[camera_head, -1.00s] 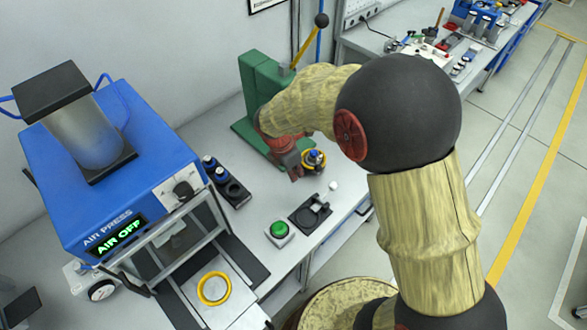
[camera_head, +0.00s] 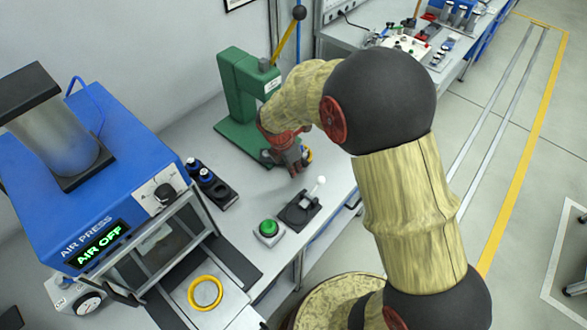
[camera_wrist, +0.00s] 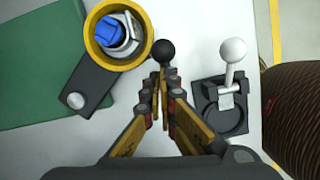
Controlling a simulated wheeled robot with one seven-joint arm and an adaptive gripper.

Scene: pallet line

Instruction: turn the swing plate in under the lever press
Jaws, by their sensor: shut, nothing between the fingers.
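The green lever press (camera_head: 240,90) stands on the bench with its yellow lever (camera_head: 284,42) raised. In the wrist view the dark swing plate (camera_wrist: 92,82) has a pivot bolt at one end. Its yellow ring (camera_wrist: 145,30) holds a blue and silver part (camera_wrist: 115,33), beyond the edge of the green base (camera_wrist: 35,60). A black ball knob (camera_wrist: 163,52) sits right of the ring. My gripper (camera_wrist: 160,82) is shut and empty, its tips close to the knob; contact cannot be told. In the head view my gripper (camera_head: 296,170) hides most of the plate.
A white-knobbed toggle on a black base (camera_head: 299,213) and a green button (camera_head: 268,229) stand on the bench nearby. A blue air press (camera_head: 100,190) reading AIR OFF stands at left. A dark holder (camera_head: 215,190) with blue-topped parts lies between.

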